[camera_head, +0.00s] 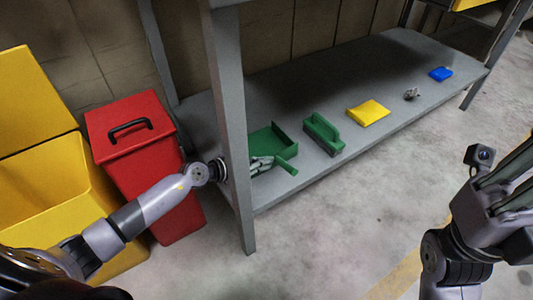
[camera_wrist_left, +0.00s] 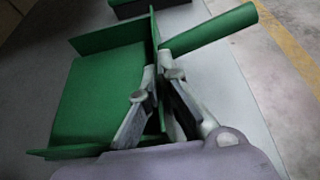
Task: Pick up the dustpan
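The green dustpan (camera_head: 272,139) is at the near left end of the low grey shelf, behind the front post. Its handle (camera_head: 286,165) points toward the front edge. My left gripper (camera_head: 262,164) reaches in past the post to it. In the left wrist view the fingers (camera_wrist_left: 157,75) straddle the dustpan's (camera_wrist_left: 100,85) back wall beside the handle, one on each side, with their tips close together against it. Whether the pan touches the shelf is hard to tell. My right gripper (camera_head: 510,178) is at the right edge, away from the shelf, with its fingertips cut off.
The shelf post (camera_head: 232,130) stands beside my left wrist. Red (camera_head: 150,170) and yellow (camera_head: 60,190) bins stand left.

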